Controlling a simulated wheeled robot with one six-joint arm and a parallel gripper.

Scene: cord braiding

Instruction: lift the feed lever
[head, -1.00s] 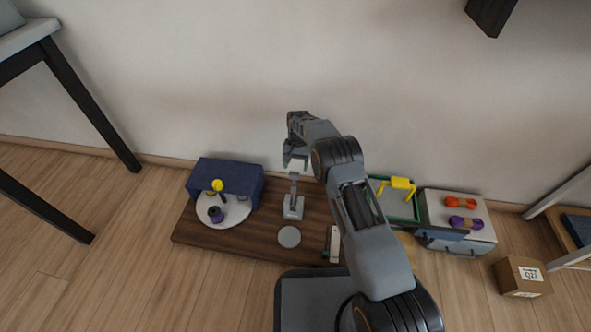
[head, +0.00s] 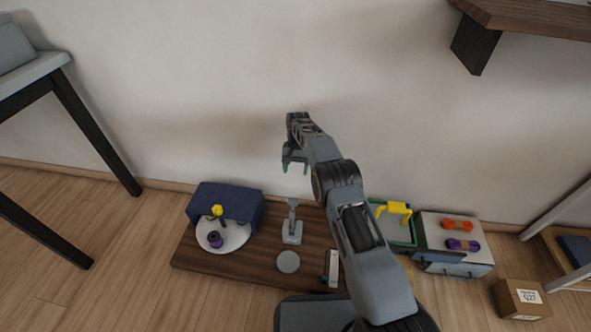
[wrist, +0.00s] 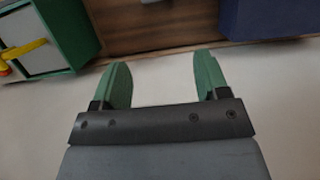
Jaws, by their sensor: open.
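A grey upright lever (head: 292,216) on a small square base stands on the brown wooden board; I take it to be the feed lever. My gripper (head: 295,168) is open and empty above the lever's top, with a clear gap between them in the head view. In the wrist view the two green fingers of my gripper (wrist: 163,75) are spread with nothing between them. A small pale piece at the top edge there may be the lever's base; I cannot tell.
A blue box (head: 240,200) with a white disc (head: 232,240) is at left on the board (head: 255,265). A yellow handle (head: 394,208) on a green-edged box and a drawer unit (head: 440,228) with orange and purple cord bundles stand at right. A wall is behind.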

